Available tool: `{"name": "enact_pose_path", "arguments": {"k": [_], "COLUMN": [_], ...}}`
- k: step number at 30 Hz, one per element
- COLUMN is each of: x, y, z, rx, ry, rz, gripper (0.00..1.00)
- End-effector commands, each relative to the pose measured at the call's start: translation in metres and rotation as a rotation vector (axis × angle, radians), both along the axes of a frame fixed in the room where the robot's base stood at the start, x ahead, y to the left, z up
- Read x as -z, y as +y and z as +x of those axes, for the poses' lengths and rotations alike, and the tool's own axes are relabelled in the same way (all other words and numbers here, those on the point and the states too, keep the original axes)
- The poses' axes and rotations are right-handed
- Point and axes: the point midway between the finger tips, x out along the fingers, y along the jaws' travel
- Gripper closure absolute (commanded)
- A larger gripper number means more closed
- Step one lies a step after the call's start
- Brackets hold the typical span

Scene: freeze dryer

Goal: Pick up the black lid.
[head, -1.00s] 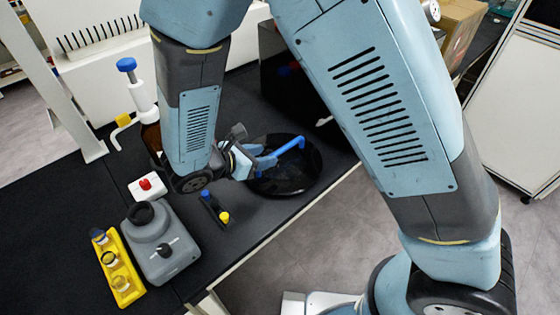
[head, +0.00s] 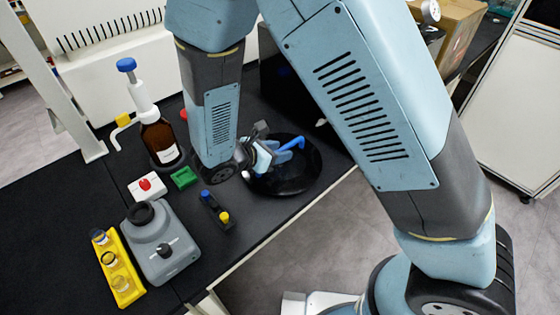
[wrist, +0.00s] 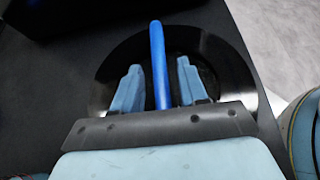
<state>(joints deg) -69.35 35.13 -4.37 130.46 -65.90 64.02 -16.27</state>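The black lid (head: 302,183) is a round, glossy disc lying on the dark bench near its front edge, with a blue bar handle (head: 292,143). In the wrist view the black lid (wrist: 234,75) lies below my gripper, and the blue handle (wrist: 158,60) runs between the two light-blue fingers. My gripper (wrist: 158,80) is open, with a gap on each side of the handle. In the head view my gripper (head: 272,152) is over the lid, and my wrist partly hides the lid's left side.
A grey round-topped device (head: 160,250), a yellow rack with vials (head: 118,268) and a small holder with blue and yellow caps (head: 215,208) stand left of the lid. A brown dispenser bottle (head: 160,140) stands farther back. A dark box (head: 285,90) is behind the lid.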

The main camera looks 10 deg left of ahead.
Motion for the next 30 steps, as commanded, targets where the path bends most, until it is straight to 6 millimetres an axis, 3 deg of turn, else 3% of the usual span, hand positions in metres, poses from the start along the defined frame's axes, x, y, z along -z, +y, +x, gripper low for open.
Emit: {"name": "enact_pose_path", "arguments": {"k": [13,30], "x": [-0.0002,-0.0002], "y": [0.0005,0.0008], "z": [-0.0002,-0.0003], "rx": [-0.001,-0.001], "ry": [0.000,0.000], "rz": [0.000,0.000], "gripper": [1.00,1.00]}}
